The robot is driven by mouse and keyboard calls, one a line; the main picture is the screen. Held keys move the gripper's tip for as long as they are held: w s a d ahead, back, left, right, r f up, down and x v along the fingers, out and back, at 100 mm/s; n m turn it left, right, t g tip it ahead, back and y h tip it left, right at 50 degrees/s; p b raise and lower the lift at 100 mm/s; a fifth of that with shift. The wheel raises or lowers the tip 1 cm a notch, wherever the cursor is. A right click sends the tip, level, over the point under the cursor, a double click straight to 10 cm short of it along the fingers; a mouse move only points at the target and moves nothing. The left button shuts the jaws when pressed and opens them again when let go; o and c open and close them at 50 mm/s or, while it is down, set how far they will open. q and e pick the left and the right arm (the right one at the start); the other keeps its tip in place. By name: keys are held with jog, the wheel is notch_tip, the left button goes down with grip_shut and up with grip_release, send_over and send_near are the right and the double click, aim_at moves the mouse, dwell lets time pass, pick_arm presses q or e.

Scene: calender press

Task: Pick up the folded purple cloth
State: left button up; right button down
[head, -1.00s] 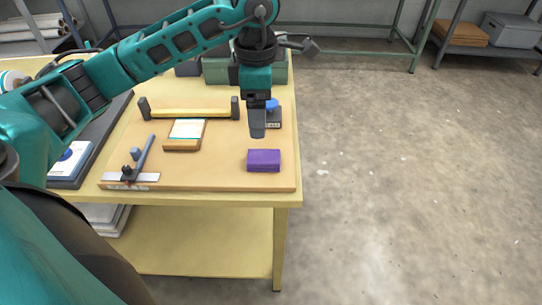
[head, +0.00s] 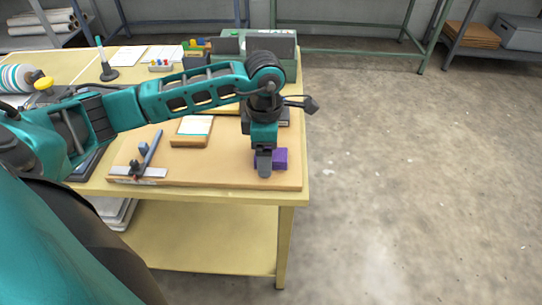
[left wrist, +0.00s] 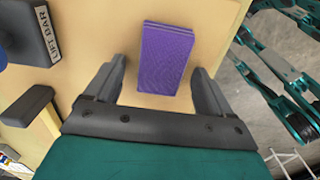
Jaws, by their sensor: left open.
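The folded purple cloth (head: 281,158) lies on the tan board near the table's right front corner, partly hidden behind my left gripper in the head view. In the left wrist view the cloth (left wrist: 165,57) shows as a layered purple block between and just beyond the fingertips. My left gripper (head: 264,168) points down over the cloth, open and empty. Its two fingers (left wrist: 162,75) stand apart, one on each side of the cloth's near end in the wrist view. I cannot tell how far above the board the fingertips are. My right gripper is not in view.
The tan board (head: 215,177) also bears a wooden block with a white and teal top (head: 193,128) and a metal ruler-like tool (head: 140,172). A dark part labelled "LIFT BAR" (left wrist: 30,30) is near the left finger side. Open floor lies right of the table (head: 290,196).

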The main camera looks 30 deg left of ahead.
pick_arm(q)
jog(key=shift+c, duration=0.5)
jog(key=c, duration=1)
jog(key=shift+r, duration=0.1)
jog(key=shift+r+p, duration=0.9)
jog(key=shift+r, duration=9.05)
jog(key=o, duration=0.4)
jog(key=c, duration=0.3)
